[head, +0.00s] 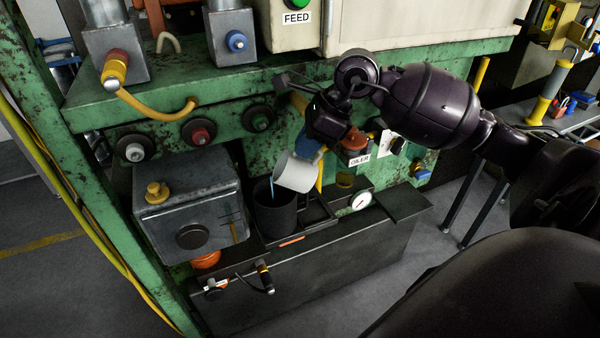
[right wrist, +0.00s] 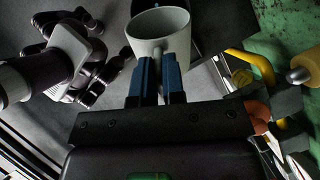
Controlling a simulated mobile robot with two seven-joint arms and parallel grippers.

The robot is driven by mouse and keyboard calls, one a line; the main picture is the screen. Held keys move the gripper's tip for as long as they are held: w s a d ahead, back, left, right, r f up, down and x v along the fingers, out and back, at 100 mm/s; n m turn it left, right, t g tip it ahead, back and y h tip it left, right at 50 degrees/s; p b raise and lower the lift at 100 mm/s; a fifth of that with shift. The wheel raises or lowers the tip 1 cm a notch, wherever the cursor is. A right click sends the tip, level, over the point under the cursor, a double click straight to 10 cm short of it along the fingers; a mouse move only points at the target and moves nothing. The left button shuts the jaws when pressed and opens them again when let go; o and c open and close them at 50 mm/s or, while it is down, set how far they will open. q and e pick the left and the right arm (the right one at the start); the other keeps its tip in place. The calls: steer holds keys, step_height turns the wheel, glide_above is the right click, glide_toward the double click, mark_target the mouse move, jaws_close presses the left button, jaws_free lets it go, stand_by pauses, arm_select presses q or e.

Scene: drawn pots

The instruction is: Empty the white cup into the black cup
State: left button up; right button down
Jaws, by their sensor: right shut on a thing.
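The white cup (head: 297,173) is tilted, its mouth toward the lower left, over the black cup (head: 276,214). A thin pale-blue streak runs from the white cup's lip down into the black cup's mouth and looks like liquid. The black cup stands upright on the dark tray of the machine; its inside level is hidden. My right gripper (head: 309,146), with blue fingers, is shut on the white cup from above right. In the right wrist view the white cup (right wrist: 158,28) sits at the blue fingertips (right wrist: 158,75). My left gripper is not seen.
A grey metal box (head: 188,208) with a yellow knob stands close left of the black cup. A pressure gauge (head: 361,201) and a red-capped oiler (head: 355,142) are to the right. Green machine framework (head: 290,85) with knobs rises behind.

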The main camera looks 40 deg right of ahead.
steer(key=shift+w+a+g+h, duration=0.2)
steer(key=shift+a+g+h, duration=0.05)
steer(key=shift+g+h, duration=0.05)
stand_by(0.7)
stand_by(0.7)
steer(key=shift+w+a+h+b, duration=0.2)
steer(key=shift+a+h+b, duration=0.05)
steer(key=shift+h+b, duration=0.05)
stand_by(0.4)
stand_by(0.8)
steer(key=shift+w+a+r+g, duration=0.1)
steer(key=shift+r+g, duration=0.05)
steer(key=shift+g, duration=0.15)
steer(key=shift+w+a+r+h, duration=0.1)
steer(key=shift+w+a+h, duration=0.05)
steer(key=shift+h, duration=0.25)
stand_by(0.8)
steer(key=shift+w+a+r+g+h, duration=0.15)
steer(key=shift+a+g+h, duration=0.15)
steer(key=shift+g, duration=0.1)
stand_by(0.4)
stand_by(0.7)
